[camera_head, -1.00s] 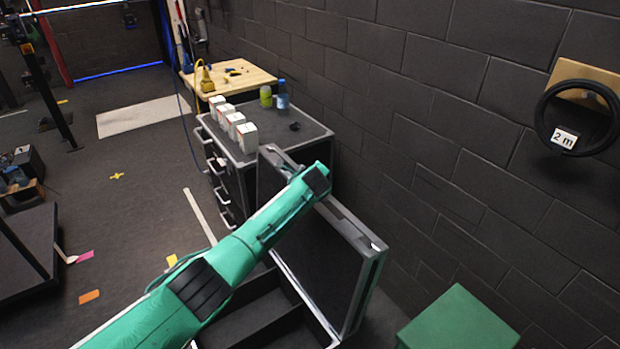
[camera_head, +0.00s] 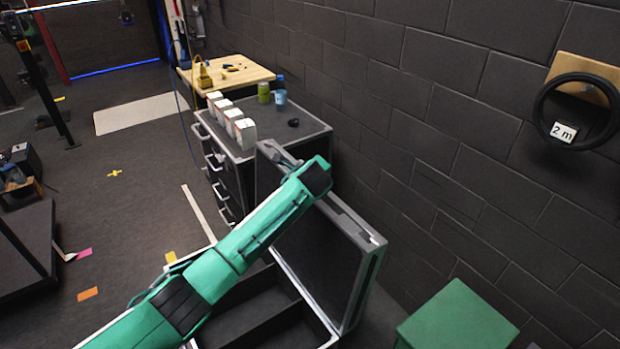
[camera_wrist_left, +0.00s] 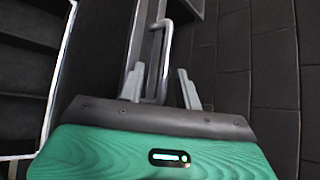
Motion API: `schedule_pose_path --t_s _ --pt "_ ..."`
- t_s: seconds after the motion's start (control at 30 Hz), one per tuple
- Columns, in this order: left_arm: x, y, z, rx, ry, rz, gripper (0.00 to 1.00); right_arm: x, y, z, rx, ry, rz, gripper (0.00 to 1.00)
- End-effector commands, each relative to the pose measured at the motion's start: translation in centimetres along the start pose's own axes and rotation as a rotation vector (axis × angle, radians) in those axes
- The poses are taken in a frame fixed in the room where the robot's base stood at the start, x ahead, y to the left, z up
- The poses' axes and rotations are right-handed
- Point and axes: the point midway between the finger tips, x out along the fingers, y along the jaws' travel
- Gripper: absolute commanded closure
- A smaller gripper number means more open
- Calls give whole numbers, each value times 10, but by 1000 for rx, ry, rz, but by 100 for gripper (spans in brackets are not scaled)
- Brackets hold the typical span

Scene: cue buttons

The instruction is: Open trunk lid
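The trunk (camera_head: 330,341) is in the lower middle of the head view, with its dark interior and a divider showing. Its lid (camera_head: 318,262) stands steeply raised at the trunk's right side. My green left arm reaches across the trunk to the lid's upper edge, where the wrist hides the fingers. In the left wrist view, my left gripper (camera_wrist_left: 160,88) has its two fingers apart. A metal handle (camera_wrist_left: 164,55) on the lid's edge lies between them, with a gap visible on the right. The lid also shows there (camera_wrist_left: 115,65). My right gripper is not seen.
A dark drawer cabinet (camera_head: 300,112) with several white boxes stands behind the lid. A green box (camera_head: 458,320) is at the lower right. A dark block wall (camera_head: 440,130) runs along the right. Floor (camera_head: 130,215) is open at the left.

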Motion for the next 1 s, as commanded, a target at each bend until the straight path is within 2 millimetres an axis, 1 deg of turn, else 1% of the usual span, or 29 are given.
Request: schedule_pose_path --t_s 0.03,0.3,0.5,0.7,1.0 --pt "-6 1 -2 0 1 -2 66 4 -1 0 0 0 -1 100" --pt "-45 1 -2 -1 2 -2 66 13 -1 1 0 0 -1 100" --pt "-65 1 -1 0 2 0 66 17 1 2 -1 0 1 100" --pt "-72 1 -1 0 1 1 66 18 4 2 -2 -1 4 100" --pt "-72 3 -2 -7 5 3 66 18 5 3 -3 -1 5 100"
